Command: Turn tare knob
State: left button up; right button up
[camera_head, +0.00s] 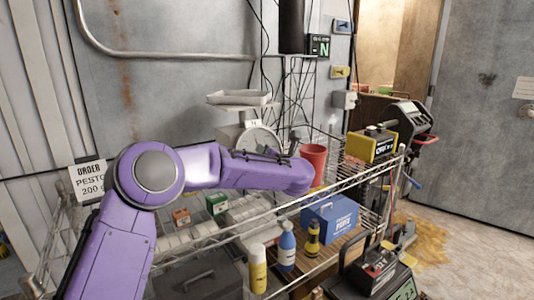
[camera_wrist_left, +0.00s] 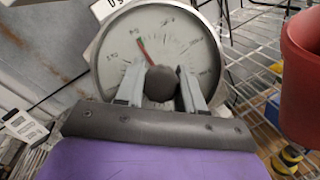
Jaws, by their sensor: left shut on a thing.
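The scale (camera_head: 257,138) stands on the wire rack with a shallow metal pan (camera_head: 238,98) on top. Its round white dial (camera_wrist_left: 165,40) fills the upper part of the left wrist view, with a red needle pointing up and left. The tare knob (camera_wrist_left: 162,84) is a dark ball at the lower front of the dial. My left gripper (camera_wrist_left: 160,88) has one grey finger on each side of the knob and is shut on it. In the head view my purple arm covers the scale's lower part and hides the knob. My right gripper is in neither view.
A red cup (camera_head: 313,162) stands close to the right of the scale and also shows in the left wrist view (camera_wrist_left: 303,75). Small boxes, bottles (camera_head: 287,246) and a blue box (camera_head: 329,220) fill the lower shelf. A yellow-black device (camera_head: 371,145) sits at the rack's right end.

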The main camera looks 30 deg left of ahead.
pick_arm(q)
jog(key=shift+m+t, duration=0.3)
jog(key=shift+m, duration=0.2)
jog(key=o, duration=1)
jog(key=b+v, duration=0.2)
jog(key=v, duration=0.8)
jog(key=shift+s+d+r, duration=0.15)
jog(key=shift+d, duration=0.15)
